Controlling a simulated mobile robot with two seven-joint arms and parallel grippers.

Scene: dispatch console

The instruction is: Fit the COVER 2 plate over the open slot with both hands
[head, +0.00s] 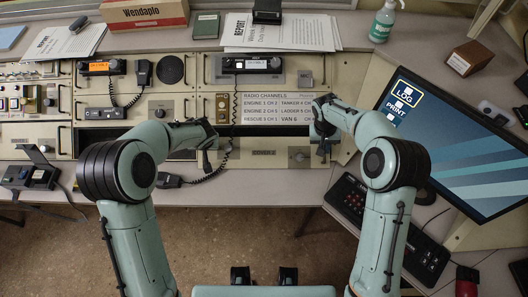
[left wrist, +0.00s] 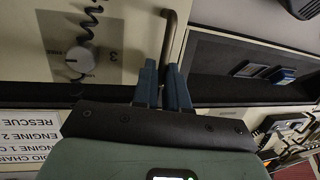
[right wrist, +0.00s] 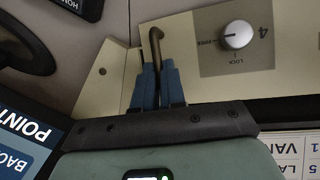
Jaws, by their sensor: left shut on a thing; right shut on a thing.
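The COVER 2 plate (head: 263,153) is a long beige panel near the console's front edge, with a lock knob at each end. In the left wrist view, the plate (left wrist: 55,45) shows its knob 3; in the right wrist view, the plate (right wrist: 285,35) shows knob 4. My left gripper (head: 208,158) is shut on the plate's left handle (left wrist: 172,30). My right gripper (head: 321,150) is shut on its right handle (right wrist: 155,40). The dark open slot (head: 265,135) shows as a band behind the plate; I cannot tell whether the plate touches its rim.
A dark recess with small modules inside (left wrist: 270,72) lies left of the plate. The radio channels label panel (head: 275,107) is behind it. A coiled-cord handset (head: 168,181) lies by my left gripper. A monitor (head: 455,145) and a black keypad (head: 350,195) stand right.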

